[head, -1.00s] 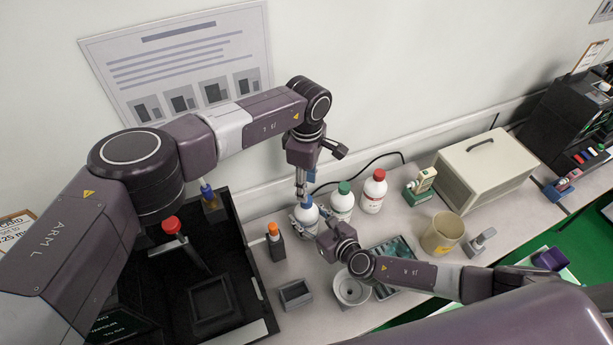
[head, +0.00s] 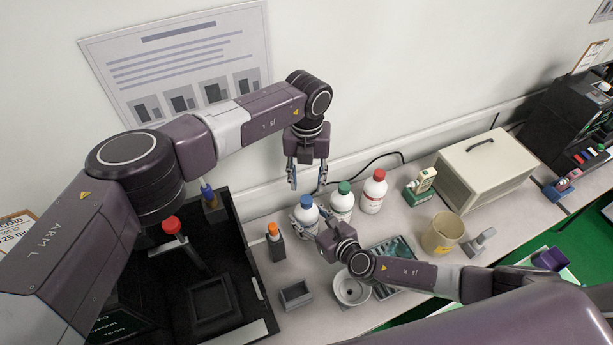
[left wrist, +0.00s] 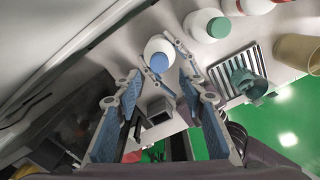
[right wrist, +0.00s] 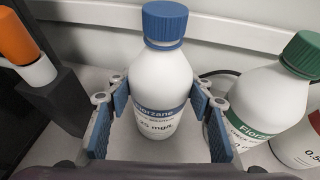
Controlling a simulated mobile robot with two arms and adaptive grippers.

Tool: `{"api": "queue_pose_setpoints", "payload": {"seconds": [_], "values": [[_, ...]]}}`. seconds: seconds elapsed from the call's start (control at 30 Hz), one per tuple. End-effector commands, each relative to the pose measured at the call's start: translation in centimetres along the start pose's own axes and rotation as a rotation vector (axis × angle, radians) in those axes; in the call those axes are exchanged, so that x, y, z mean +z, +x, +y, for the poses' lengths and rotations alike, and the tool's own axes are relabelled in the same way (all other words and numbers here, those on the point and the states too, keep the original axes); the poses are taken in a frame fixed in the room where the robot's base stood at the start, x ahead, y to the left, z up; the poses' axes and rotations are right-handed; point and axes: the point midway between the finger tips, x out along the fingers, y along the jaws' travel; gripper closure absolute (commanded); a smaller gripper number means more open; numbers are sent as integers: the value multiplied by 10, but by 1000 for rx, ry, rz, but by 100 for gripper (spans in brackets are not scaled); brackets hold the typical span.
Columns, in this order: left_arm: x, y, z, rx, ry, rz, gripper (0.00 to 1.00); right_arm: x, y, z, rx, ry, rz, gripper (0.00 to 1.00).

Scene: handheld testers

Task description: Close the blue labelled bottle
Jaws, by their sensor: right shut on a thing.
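The blue-labelled white bottle (head: 305,217) stands upright on the bench, and its label shows in the right wrist view (right wrist: 158,105). Its blue cap (right wrist: 165,22) sits on the bottle's neck; it also shows in the left wrist view (left wrist: 159,63). I cannot tell how tight the cap is. My right gripper (right wrist: 160,100) is shut around the bottle's body, one finger on each side. My left gripper (head: 307,186) is open and empty, pointing down above the cap and apart from it, with its fingers spread wide.
A green-capped bottle (head: 342,203) and a red-capped bottle (head: 374,192) stand close on the right. An orange-capped item in a dark holder (head: 275,242) is on the left. A bowl (head: 350,290), tray (head: 398,252) and beige beaker (head: 442,234) are nearer the front.

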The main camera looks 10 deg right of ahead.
Motion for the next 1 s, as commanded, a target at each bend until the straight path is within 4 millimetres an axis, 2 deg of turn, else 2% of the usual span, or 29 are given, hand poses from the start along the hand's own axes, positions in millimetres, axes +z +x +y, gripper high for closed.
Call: {"api": "queue_pose_setpoints", "payload": {"seconds": [0.7, 0.83, 1.0], "values": [[1, -8, 1, 0, -1310, 0, 63, -1, 0, 0, 0, 0, 1, 100], [1, -9, 1, 0, -1491, -1, 63, 0, 0, 0, 0, 0, 1, 100], [1, -10, 1, 0, -1635, 0, 63, 0, 0, 0, 0, 0, 1, 100]]}}
